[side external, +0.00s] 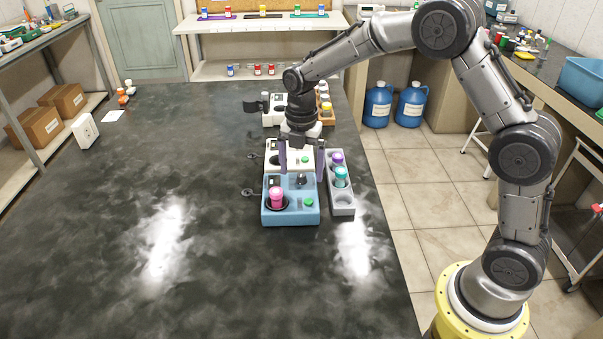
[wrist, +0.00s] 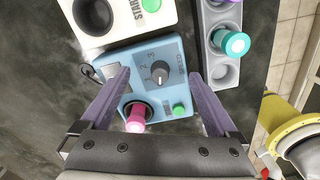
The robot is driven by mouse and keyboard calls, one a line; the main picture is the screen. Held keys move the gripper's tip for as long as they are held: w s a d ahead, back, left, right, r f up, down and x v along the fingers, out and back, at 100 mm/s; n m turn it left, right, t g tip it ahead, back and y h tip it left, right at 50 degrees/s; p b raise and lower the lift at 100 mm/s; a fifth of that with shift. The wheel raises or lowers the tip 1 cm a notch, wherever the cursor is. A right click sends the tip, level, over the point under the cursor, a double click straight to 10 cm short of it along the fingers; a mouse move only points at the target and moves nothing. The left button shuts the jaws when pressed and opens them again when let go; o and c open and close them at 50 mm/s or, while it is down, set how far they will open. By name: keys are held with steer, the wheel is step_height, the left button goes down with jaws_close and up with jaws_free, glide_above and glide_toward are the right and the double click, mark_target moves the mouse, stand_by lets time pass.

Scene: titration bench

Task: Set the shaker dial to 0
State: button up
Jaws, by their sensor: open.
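The blue shaker (side external: 268,214) stands on the dark bench, with a pink-capped vial (side external: 277,197) in its round well and a green button (side external: 309,202) at its front right. Its dark dial (wrist: 160,72) is on the top face, with the numbers 1, 2 and 3 readable around it. A pale mark shows on the knob, but the setting it points to is too small to tell surely. My gripper (side external: 302,173) is open and points down above the shaker. In the wrist view the dial appears between the two purple fingers, with a gap on both sides.
A white device (wrist: 95,22) with a green button stands just behind the shaker. A grey rack (side external: 344,208) with purple- and teal-capped vials is close on the right. More devices stand farther back. The bench to the left and front is clear.

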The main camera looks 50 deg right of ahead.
mark_target(301, 174)
steer(key=shift+r, duration=3.2)
steer(key=shift+r, duration=0.1)
steer(key=s+r+m+t, duration=0.4)
steer(key=s+r+m, duration=0.1)
steer(key=s+r, duration=1)
steer(key=s+f+m, duration=0.3)
steer(key=s+m, duration=0.4)
steer(key=m, duration=0.2)
steer(key=s+f+m+t, duration=0.1)
steer(key=s+f+m, duration=0.3)
steer(key=s+m, duration=0.3)
steer(key=shift+d+f+m+t, duration=0.3)
steer(key=shift+d+m, duration=0.1)
steer(key=shift+m, duration=0.6)
